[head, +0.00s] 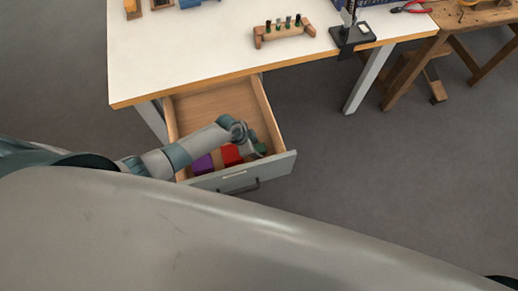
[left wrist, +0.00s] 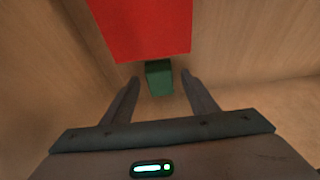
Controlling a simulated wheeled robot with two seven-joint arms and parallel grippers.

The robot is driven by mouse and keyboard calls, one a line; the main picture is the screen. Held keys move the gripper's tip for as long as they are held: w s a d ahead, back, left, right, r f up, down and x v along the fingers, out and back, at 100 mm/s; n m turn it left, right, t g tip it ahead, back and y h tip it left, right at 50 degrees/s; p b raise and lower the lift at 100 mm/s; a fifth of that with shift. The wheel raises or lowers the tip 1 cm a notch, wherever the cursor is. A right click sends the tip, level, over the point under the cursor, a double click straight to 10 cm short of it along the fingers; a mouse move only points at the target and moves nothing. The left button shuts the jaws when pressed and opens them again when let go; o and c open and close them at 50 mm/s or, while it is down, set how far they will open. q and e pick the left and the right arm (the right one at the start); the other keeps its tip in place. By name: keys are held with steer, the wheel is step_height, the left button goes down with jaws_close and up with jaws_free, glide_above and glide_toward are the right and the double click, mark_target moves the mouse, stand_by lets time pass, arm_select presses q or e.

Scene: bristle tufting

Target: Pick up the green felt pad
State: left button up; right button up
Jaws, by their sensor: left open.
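The green felt pad (left wrist: 159,78) lies in the open drawer, and the left wrist view shows it between and just beyond the fingertips of my left gripper (left wrist: 158,80). The gripper is open and empty, with a finger on either side of the pad's line. In the head view the green pad (head: 261,149) shows at the drawer's front right corner, partly hidden by my left gripper (head: 254,148). A red block (left wrist: 145,25) lies right beside the pad. My right gripper is not in view.
The drawer (head: 205,110) is pulled out under the white table (head: 200,50); its front panel (head: 240,173) and side walls stand close around my gripper. A purple block (head: 203,164) lies left of the red one. A wooden rack (head: 284,34) and a black clamp stand (head: 352,36) are on the table.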

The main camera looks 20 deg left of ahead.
arm_select(q)
steer(key=c, duration=1.1)
steer(key=shift+r+b, duration=0.55)
steer(key=shift+r, duration=4.45)
